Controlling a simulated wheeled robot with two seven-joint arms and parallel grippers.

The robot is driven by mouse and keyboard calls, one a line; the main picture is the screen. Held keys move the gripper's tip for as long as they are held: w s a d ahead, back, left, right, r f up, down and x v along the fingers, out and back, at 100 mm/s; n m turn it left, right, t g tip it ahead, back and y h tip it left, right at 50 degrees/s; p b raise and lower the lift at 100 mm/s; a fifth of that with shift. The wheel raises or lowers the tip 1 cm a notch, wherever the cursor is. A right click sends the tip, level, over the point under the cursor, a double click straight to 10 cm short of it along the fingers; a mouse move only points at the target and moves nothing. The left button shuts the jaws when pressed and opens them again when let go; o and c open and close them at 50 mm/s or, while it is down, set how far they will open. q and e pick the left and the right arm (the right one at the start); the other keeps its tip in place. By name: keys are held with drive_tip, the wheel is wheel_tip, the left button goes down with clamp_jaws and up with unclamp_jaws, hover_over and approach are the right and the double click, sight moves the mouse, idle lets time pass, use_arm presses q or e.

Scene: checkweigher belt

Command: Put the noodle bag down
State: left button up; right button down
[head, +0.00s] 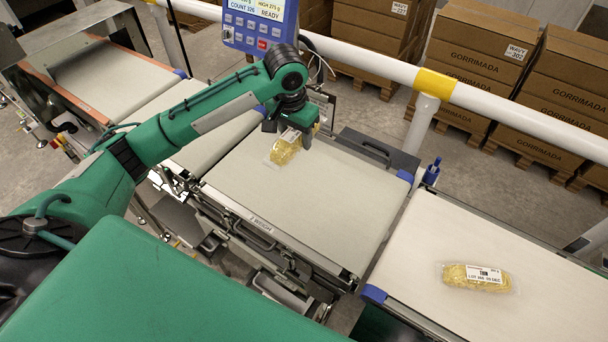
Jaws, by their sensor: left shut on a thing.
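My left gripper (288,127) points down over the far left part of the middle belt section, the one marked "WEIGH" (330,215). It is shut on a clear bag of yellow noodles (284,150), which hangs below the fingers. The bag is at or just above the belt; I cannot tell whether it touches. The fingers partly cover its label. A second noodle bag (477,277) with a white label lies flat on the right belt section (440,232), away from the gripper. My right gripper is not in view.
A blue control display (260,22) stands behind the weigh belt. A white rail with a yellow band (435,84) runs behind the belts, with stacked cartons (480,60) beyond. A blue-handled part (432,170) stands at the belt joint. Most of the weigh belt is clear.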

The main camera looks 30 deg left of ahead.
use_arm(q)
wheel_tip(320, 180, down, 14)
drive_tip(key=shift+r+p, duration=0.2)
drive_tip(key=shift+p, duration=1)
wheel_tip(320, 180, down, 5)
drive_tip(key=shift+r+p, duration=0.1)
drive_tip(key=shift+p, duration=0.35)
drive_tip(key=o, duration=1.1)
drive_tip(key=shift+s, duration=0.1)
drive_tip(key=shift+o, duration=0.2)
drive_tip(key=shift+r, duration=0.1)
